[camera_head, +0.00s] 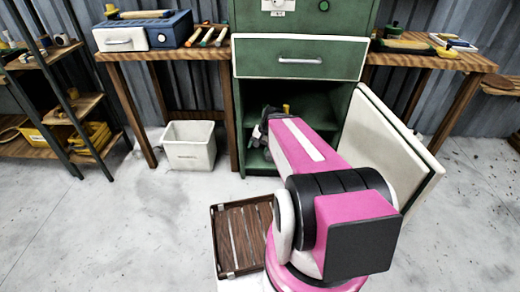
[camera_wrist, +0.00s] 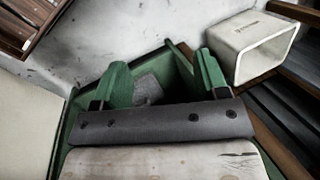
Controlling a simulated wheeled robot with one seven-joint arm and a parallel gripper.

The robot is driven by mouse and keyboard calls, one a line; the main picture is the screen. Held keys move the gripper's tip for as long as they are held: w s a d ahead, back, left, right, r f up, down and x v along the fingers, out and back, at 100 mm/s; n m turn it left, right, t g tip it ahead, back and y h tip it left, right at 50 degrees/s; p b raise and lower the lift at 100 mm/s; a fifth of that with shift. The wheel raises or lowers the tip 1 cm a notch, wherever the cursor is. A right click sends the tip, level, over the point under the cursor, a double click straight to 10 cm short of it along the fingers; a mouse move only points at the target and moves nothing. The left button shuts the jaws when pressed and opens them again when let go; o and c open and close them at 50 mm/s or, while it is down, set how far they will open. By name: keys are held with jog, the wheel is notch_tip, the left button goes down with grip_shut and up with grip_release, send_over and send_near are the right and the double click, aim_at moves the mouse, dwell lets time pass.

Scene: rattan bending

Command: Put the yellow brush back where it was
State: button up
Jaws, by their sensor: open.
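My gripper (camera_wrist: 161,72) is open in the wrist view, with its two green fingers apart and nothing clearly held between them. In the head view my gripper (camera_head: 262,126) is mostly hidden behind my pink arm, at the open lower part of the green cabinet (camera_head: 240,112). A small yellow thing (camera_head: 286,108) shows just above the arm's end inside the cabinet; I cannot tell whether it is the yellow brush. In the wrist view a grey patch (camera_wrist: 149,89) lies beyond the fingers, and no yellow brush shows there.
The cream cabinet door (camera_head: 408,150) stands open to the right. A white bin (camera_head: 189,146) is on the floor to the left, and a brown slatted tray (camera_head: 240,238) lies in front. Wooden tables with tools flank the cabinet.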

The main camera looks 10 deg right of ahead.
jog(key=s+r+n+h, duration=0.2)
jog(key=s+n, duration=0.1)
jog(key=s+r+n+h, duration=0.1)
jog(key=h, duration=0.1)
jog(key=shift+s+a+n+g, duration=0.15)
jog(key=shift+s+n+g, duration=0.15)
jog(key=shift+n, duration=0.1)
